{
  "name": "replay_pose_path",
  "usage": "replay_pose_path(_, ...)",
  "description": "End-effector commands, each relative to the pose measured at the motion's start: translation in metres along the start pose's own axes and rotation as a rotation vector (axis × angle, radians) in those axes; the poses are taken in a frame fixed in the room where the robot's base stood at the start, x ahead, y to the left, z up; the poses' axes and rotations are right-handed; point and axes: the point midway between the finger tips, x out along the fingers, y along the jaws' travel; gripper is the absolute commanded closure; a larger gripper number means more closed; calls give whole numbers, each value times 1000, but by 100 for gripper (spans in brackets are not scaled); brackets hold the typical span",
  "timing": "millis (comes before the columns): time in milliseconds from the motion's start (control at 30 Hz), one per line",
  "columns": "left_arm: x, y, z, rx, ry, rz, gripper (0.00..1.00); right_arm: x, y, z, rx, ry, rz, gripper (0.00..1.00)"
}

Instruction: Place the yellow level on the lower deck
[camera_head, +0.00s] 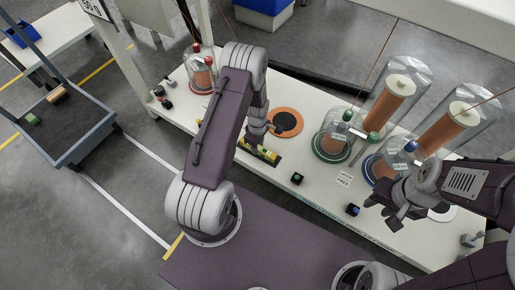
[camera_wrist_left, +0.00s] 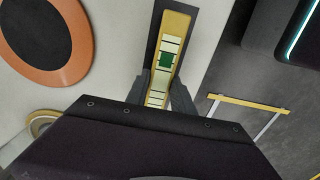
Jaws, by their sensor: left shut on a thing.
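The yellow level (camera_head: 262,154) is at the front edge of the white table, over a dark patch. In the left wrist view the level (camera_wrist_left: 168,58) shows its green vial and pale face. My left gripper (camera_head: 254,143) is shut on its near end; its fingers (camera_wrist_left: 162,96) lie on both sides of the level. I cannot tell whether the level still touches the table. My right gripper (camera_head: 387,210) is empty and looks open, above the right part of the table. A low dark deck (camera_head: 82,118) with a blue frame, on the cart, stands at the far left.
A green block (camera_head: 33,119) and a tan block (camera_head: 56,95) lie on the dark deck. Glass domes with copper coils (camera_head: 392,98) stand on the table's right. An orange ring (camera_head: 285,122) lies behind the level. Floor separates table and cart.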

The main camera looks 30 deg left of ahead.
Motion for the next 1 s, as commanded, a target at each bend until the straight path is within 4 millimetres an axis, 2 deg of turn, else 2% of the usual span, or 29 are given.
replay_pose_path(233, 2, 0, 0, 0, 0, 0, 100, -1, 0, 0, 0, 1, 0, 64)
replay_pose_path(267, 1, 0, 0, 0, 0, 0, 66, -1, 0, 0, 0, 1, 0, 64)
replay_pose_path(300, 1, 0, 0, 0, 0, 0, 55, -1, 0, 0, 0, 1, 0, 64)
replay_pose_path(333, 1, 0, 0, 0, 0, 0, 50, -1, 0, 0, 0, 1, 0, 64)
replay_pose_path(667, -3, 0, 0, 0, 0, 1, 50, -4, 0, -1, 0, 1, 0, 64)
replay_pose_path(767, -24, 1, 0, 0, 0, 1, 50, -20, 0, -2, 0, 1, 0, 64)
replay_pose_path(1000, -90, 0, 0, 0, 1, 1, 50, -66, -1, -7, 0, 1, 0, 64)
